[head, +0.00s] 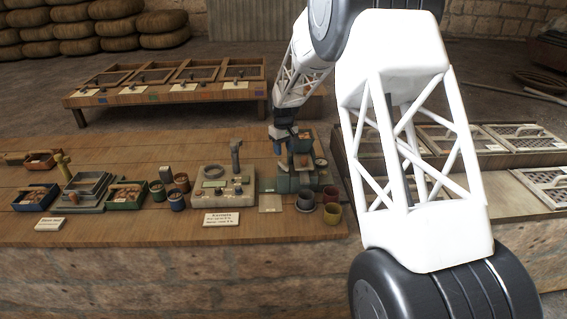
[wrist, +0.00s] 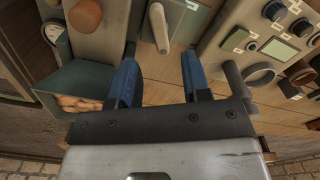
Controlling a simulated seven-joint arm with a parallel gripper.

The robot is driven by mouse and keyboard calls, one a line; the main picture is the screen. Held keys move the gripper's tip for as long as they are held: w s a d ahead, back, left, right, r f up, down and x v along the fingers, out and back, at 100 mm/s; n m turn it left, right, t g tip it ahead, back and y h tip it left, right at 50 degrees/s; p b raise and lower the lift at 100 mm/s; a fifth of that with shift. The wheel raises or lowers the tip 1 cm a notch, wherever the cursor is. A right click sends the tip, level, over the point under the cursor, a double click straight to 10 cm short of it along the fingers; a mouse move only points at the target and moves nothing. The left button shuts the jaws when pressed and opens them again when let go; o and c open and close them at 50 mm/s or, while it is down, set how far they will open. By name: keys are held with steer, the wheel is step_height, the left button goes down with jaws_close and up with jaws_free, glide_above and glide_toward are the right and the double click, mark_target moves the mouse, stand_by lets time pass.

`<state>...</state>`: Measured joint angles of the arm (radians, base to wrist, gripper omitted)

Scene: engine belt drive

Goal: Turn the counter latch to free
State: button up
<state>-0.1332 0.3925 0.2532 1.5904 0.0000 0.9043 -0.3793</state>
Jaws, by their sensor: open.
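A pale grey lever (wrist: 158,28), which looks like the counter latch, stands on a dark grey block at the top of the wrist view. My gripper (wrist: 160,72) has two blue fingers spread apart, with nothing between them. The lever shows just ahead of the gap between the fingertips; I cannot tell its distance or which setting it is in. In the head view my gripper (head: 281,142) is over the grey-green machine (head: 297,184) on the bench. The lever cannot be made out there.
A panel with knobs and a green display (wrist: 279,48) is beside the machine. A teal bin with brown lumps (wrist: 78,102) and a round gauge (wrist: 54,34) are on the other side. Cups (head: 332,213) stand in front of the machine. The bench's front strip is mostly clear.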

mark_target(283, 163)
steer(key=shift+f, duration=3.3)
steer(key=shift+c, duration=0.4)
jaws_close()
